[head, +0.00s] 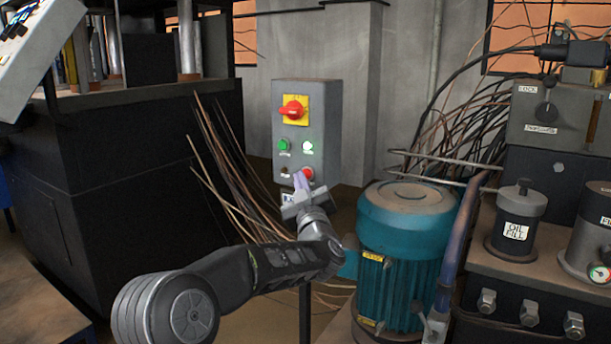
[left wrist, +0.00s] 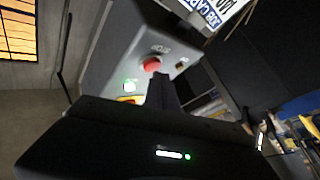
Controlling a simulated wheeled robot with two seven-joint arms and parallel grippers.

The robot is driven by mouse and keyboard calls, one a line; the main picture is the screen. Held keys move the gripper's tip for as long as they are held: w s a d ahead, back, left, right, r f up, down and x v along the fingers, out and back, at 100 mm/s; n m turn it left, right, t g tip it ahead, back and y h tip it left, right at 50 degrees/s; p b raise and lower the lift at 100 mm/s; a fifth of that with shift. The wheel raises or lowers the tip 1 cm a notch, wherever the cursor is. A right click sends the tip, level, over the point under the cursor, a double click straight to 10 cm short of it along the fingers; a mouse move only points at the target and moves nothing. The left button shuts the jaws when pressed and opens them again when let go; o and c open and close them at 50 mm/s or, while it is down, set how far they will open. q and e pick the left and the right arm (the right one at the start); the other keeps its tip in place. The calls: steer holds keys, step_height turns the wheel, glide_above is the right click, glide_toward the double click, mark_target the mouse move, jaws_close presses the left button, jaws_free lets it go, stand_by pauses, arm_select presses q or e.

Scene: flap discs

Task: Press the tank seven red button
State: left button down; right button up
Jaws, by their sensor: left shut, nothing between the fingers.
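A grey control box (head: 325,122) stands on a post in the middle of the head view. The red button (head: 307,173) is at the lower right of its face, and it also shows in the left wrist view (left wrist: 151,64). My left gripper (head: 300,183) is shut and empty, its fingertips pointing up at the box just beside the red button. In the left wrist view the closed fingers (left wrist: 162,88) lie close to the red button. I cannot tell whether they touch it. My right gripper is not in view.
A teal motor (head: 402,240) stands right of my forearm. Loose cables (head: 235,165) hang left of the box. A dark machine (head: 140,170) fills the left.

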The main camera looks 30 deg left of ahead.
arm_select(q)
steer(key=shift+w, duration=0.5)
stand_by(0.3)
stand_by(0.4)
steer(key=shift+s+b, duration=0.35)
steer(key=shift+s, duration=0.55)
steer(key=shift+s+b, duration=1.2)
steer(key=shift+s, duration=1.3)
